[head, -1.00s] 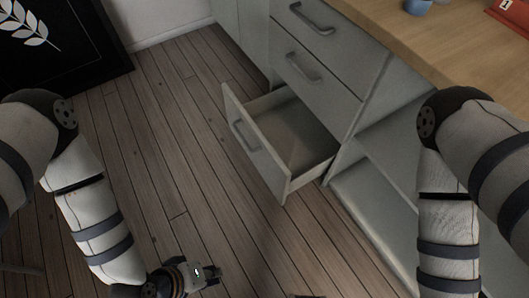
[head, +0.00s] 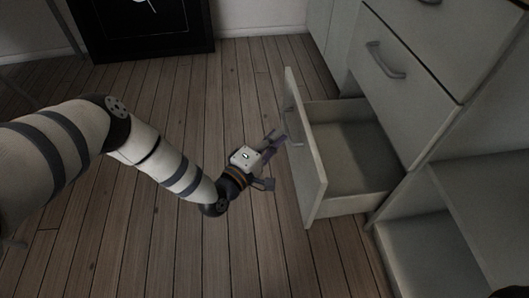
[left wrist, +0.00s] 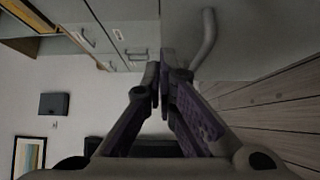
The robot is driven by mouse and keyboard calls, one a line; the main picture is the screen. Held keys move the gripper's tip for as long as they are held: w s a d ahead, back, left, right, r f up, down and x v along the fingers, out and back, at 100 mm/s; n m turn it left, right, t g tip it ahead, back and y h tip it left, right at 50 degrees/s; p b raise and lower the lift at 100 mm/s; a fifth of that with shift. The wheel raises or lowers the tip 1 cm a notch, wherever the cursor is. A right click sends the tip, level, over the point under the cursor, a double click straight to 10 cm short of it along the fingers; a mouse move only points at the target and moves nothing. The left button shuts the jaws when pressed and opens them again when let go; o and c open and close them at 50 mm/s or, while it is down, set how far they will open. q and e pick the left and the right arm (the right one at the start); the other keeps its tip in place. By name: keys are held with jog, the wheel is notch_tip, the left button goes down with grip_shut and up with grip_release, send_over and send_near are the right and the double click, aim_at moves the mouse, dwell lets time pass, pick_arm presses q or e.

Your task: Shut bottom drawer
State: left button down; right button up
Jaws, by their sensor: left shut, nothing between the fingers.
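The bottom drawer (head: 306,165) of the grey cabinet stands pulled out, and its inside looks empty. My left gripper (head: 281,137) is in front of the drawer's outer face, close to it, with its fingers shut and empty. In the left wrist view, the fingertips (left wrist: 161,80) point at the grey drawer front (left wrist: 262,38), beside a curved bar handle (left wrist: 207,38). I cannot tell whether they touch the front.
The drawer above, with its handle (head: 385,60), is shut. An open shelf compartment (head: 470,205) lies to the right of the drawer. A dark framed picture (head: 145,25) leans by the far wall. The wooden floor (head: 215,100) left of the drawer is clear.

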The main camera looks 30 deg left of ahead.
pick_arm(q)
jog(key=shift+w+d, duration=0.65)
jog(key=shift+d, duration=0.25)
jog(key=shift+w+d, duration=0.65)
jog(key=shift+d, duration=0.25)
pick_arm(e)
jog(key=shift+s+f, duration=0.25)
jog(key=shift+f, duration=0.05)
pick_arm(q)
jog(key=shift+d+b, duration=0.1)
jog(key=shift+b, duration=0.2)
